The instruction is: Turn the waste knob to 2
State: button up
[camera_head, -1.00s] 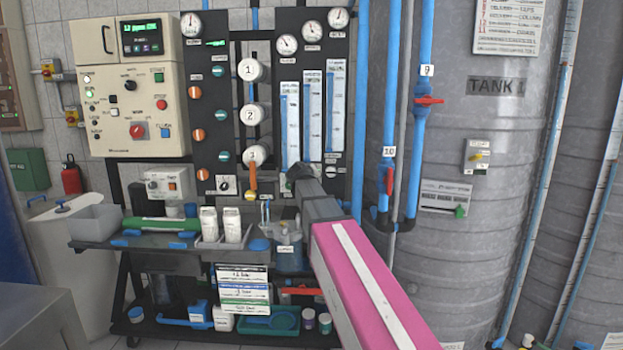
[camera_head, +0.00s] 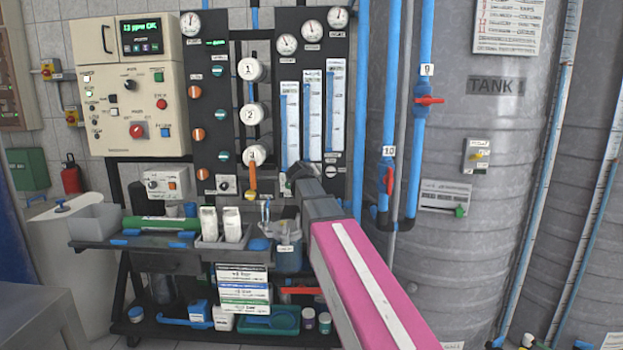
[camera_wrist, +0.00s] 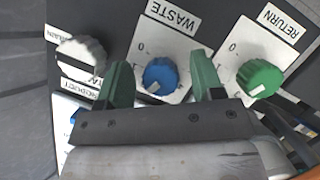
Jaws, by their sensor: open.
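My gripper (camera_wrist: 158,63) is open, with one green finger on each side of the knob. Gaps show between the knob and both fingers, and nothing is held. In the head view, my arm reaches the lower part of the black panel (camera_head: 275,185) and hides the knob and fingers.
A green knob (camera_wrist: 259,78) on the RETURN plate is close to the right finger. A white and black knob (camera_wrist: 80,58) is close to the left finger. Blue pipes with a red valve handle (camera_head: 389,181) stand right of my arm. A cluttered cart (camera_head: 150,243) stands below.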

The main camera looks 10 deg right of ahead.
jog(key=v, duration=1)
jog(key=shift+s, duration=0.25)
jog(key=shift+a, duration=0.1)
